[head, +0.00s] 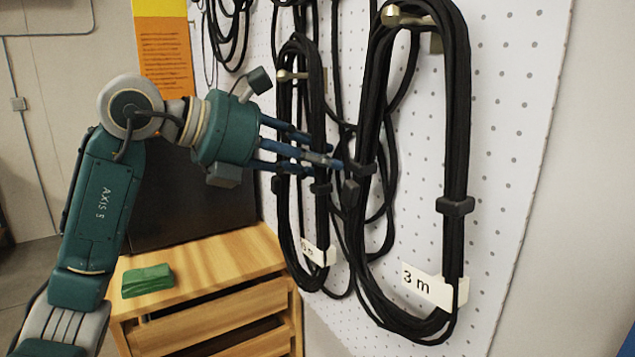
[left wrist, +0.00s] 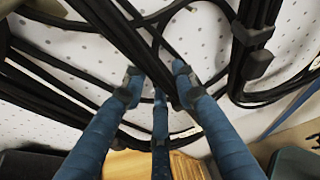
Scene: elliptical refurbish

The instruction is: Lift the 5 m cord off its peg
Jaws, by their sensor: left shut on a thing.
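The black coiled cord (head: 286,215) with a partly hidden white tag (head: 318,252) hangs upright in the middle of the pegboard in the head view; the tag's number is hard to read. Its top loop is around and a little above a brass peg (head: 290,75); I cannot tell whether it rests on it. My left gripper (head: 328,161) is shut on this cord, its blue fingers across the coil at mid height. In the left wrist view, the fingers close about a black bundle (left wrist: 140,48). My right gripper is out of view.
A larger coil tagged 3 m (head: 457,130) hangs close to the right of my fingertips. More black cords (head: 230,30) hang behind on the white pegboard (head: 520,110). A wooden drawer unit (head: 215,262) with a green block (head: 148,280) stands below.

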